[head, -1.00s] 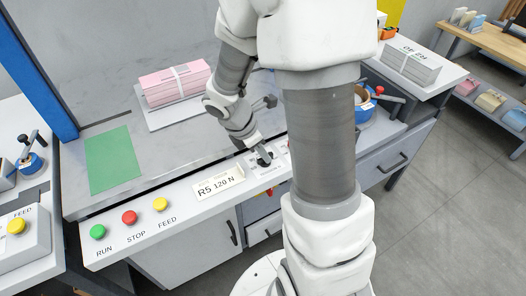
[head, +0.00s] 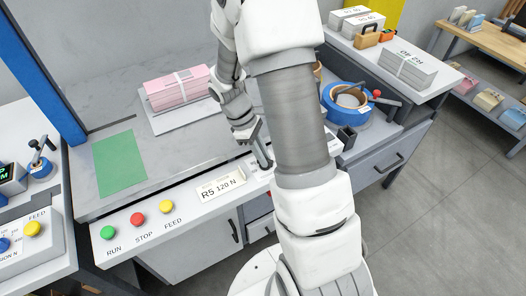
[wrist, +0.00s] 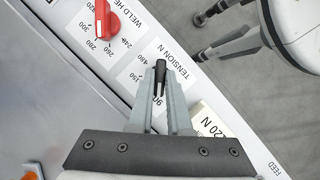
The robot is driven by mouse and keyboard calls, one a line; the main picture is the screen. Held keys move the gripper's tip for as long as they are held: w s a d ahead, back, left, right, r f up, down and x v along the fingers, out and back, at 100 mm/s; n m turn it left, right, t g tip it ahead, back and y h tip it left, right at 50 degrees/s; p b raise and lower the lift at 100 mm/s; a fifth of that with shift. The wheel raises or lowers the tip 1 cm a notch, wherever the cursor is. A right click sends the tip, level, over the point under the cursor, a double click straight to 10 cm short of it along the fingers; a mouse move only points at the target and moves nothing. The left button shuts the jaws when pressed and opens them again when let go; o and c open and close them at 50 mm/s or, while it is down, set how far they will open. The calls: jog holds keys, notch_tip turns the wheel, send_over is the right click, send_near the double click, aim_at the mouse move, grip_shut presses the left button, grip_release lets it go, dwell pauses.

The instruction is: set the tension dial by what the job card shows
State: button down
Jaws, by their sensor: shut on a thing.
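The job card (head: 221,187) stands on the front panel and reads "R5 120 N"; part of it, "20 N", also shows in the wrist view (wrist: 207,122). The tension dial (wrist: 161,68) is a black pointer knob on a white plate marked "TENSION N". My gripper (wrist: 159,76) points down at the panel and is shut on this knob. Its fingers hide part of the scale, so I cannot tell the exact setting. In the head view my gripper (head: 264,158) is right of the card, and the dial is mostly hidden.
A red weld heat dial (wrist: 105,19) sits beside the tension dial. Green, red and yellow buttons (head: 137,219) are left of the card. A pink bundle (head: 178,88), a green sheet (head: 120,163) and a blue tape roll (head: 330,103) are on the bench.

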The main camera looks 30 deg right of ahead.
jog(key=m, duration=0.2)
jog(key=m+y+p, duration=0.1)
jog(key=m, duration=0.1)
jog(key=shift+w+d+r+m+g+y, duration=0.1)
jog(key=shift+m+g+y, duration=0.2)
jog(key=shift+g, duration=0.1)
jog(key=shift+d+m+y+p, duration=0.1)
jog(key=shift+m+y+p, duration=0.5)
jog(key=shift+m, duration=1)
jog(key=c, duration=0.9)
grip_release()
jog(key=shift+o, duration=0.2)
jog(key=p+v, duration=0.2)
jog(key=v, duration=1.5)
jog(key=shift+w, duration=0.3)
jog(key=shift+d+r, duration=0.15)
